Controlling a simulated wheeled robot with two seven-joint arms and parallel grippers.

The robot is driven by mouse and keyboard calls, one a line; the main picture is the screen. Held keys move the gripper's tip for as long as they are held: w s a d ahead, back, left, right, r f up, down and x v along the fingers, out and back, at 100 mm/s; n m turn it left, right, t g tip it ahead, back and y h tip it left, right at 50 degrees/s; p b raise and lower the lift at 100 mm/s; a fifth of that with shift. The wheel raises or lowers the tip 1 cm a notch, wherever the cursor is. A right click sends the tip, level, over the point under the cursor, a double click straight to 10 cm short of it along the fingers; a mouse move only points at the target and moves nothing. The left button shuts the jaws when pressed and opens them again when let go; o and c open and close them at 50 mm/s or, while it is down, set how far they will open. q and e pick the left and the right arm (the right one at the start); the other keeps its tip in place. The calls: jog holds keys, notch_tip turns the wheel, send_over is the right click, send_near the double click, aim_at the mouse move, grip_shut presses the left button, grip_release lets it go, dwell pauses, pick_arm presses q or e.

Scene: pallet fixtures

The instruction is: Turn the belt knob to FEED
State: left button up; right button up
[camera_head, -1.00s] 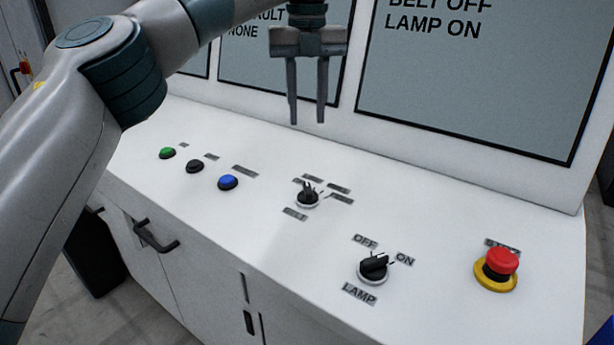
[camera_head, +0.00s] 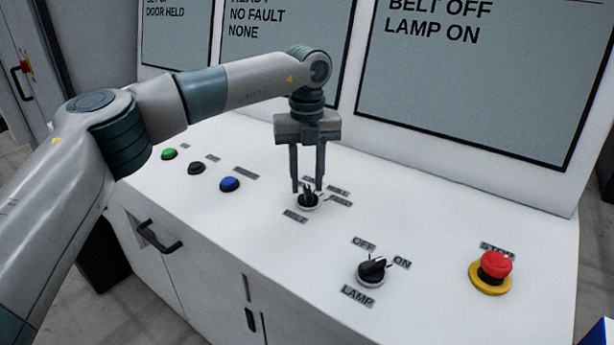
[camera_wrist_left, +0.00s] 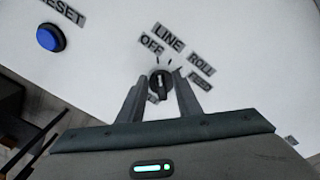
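The belt knob (camera_head: 308,203) is a small black knob with a pale base ring on the white panel. In the left wrist view the knob (camera_wrist_left: 160,81) has the labels OFF, LINE, ROLL and FEED (camera_wrist_left: 200,80) fanned around its far and right sides. Its exact pointing is hard to read; the screen says BELT OFF. My left gripper (camera_head: 308,189) points down at the knob, open, with one finger on each side. In the left wrist view the fingertips of the gripper (camera_wrist_left: 160,76) flank the knob with small gaps. My right gripper is not in view.
The lamp knob (camera_head: 372,270) and the red stop button (camera_head: 491,268) on a yellow base are to the right. Green (camera_head: 169,154), black (camera_head: 196,168) and blue (camera_head: 230,184) buttons are to the left. A screen (camera_head: 470,75) stands behind the panel.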

pick_arm(q)
jog(key=shift+f, duration=0.2)
grip_shut()
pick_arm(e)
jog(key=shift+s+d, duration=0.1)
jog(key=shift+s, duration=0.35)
